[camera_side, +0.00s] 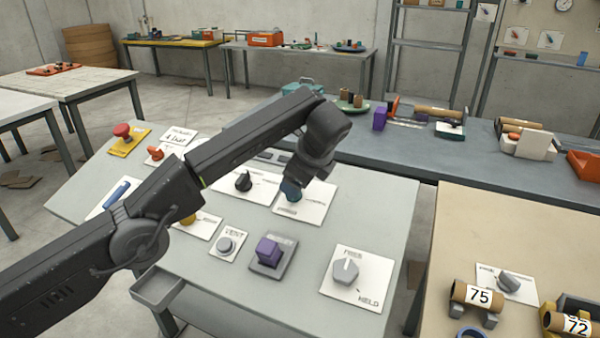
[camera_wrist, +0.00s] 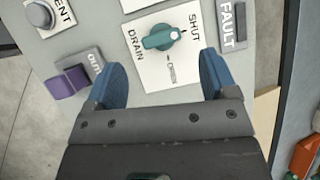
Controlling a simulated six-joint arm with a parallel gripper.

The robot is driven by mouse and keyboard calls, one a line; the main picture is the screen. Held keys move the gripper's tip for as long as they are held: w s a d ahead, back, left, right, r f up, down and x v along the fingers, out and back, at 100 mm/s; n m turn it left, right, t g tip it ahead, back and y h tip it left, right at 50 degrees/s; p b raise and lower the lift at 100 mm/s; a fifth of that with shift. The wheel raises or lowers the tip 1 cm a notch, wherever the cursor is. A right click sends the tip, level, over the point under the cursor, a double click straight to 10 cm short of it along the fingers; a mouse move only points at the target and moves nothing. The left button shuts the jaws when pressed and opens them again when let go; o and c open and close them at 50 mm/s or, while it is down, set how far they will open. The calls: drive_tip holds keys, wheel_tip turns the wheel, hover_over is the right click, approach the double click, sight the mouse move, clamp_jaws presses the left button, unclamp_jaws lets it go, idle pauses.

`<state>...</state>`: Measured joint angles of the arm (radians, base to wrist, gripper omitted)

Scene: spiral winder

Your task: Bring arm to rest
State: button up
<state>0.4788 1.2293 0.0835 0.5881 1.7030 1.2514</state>
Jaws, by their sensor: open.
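My gripper (camera_wrist: 163,82) is open, with its two blue fingers apart and nothing between them in the wrist view. Ahead of the fingertips is a teal knob (camera_wrist: 162,37) on a white plate marked DRAIN, SHUT and OPEN. The knob's pointer lies roughly across the plate, towards SHUT. In the side view my gripper (camera_side: 291,190) hangs over the white drain plate (camera_side: 318,201) on the sloped grey panel (camera_side: 385,200), and my wrist hides most of the knob. Whether the fingers touch the panel cannot be told.
Around it on the panel stand a purple block (camera_side: 269,250), a grey round button (camera_side: 225,244), a black knob (camera_side: 243,182), a grey FREE/HELD dial (camera_side: 345,270) and a red mushroom button (camera_side: 122,131). A tan table with cardboard tubes (camera_side: 477,293) is at right. A blue-grey bench (camera_side: 390,140) runs behind.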

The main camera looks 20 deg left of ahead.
drive_tip(key=shift+s+d+r, duration=0.1)
drive_tip(key=shift+r, duration=0.1)
idle(0.5)
drive_tip(key=s+a+r+n+h, duration=0.15)
drive_tip(key=a+r, duration=0.25)
drive_tip(key=r, duration=0.4)
drive_tip(key=s+a+r+n+h, duration=0.2)
drive_tip(key=s+a+r+n, duration=0.55)
drive_tip(key=s+a, duration=0.45)
drive_tip(key=s+a+f+n+h, duration=0.1)
drive_tip(key=s+f+n, duration=0.3)
drive_tip(key=s, duration=0.8)
drive_tip(key=s+a+f+n+t+h, duration=0.1)
drive_tip(key=s+f+n, duration=0.4)
drive_tip(key=s, duration=0.7)
drive_tip(key=shift+s+a+f+t, duration=0.3)
drive_tip(key=shift+s+a+f, duration=0.1)
drive_tip(key=shift+a+f, duration=0.45)
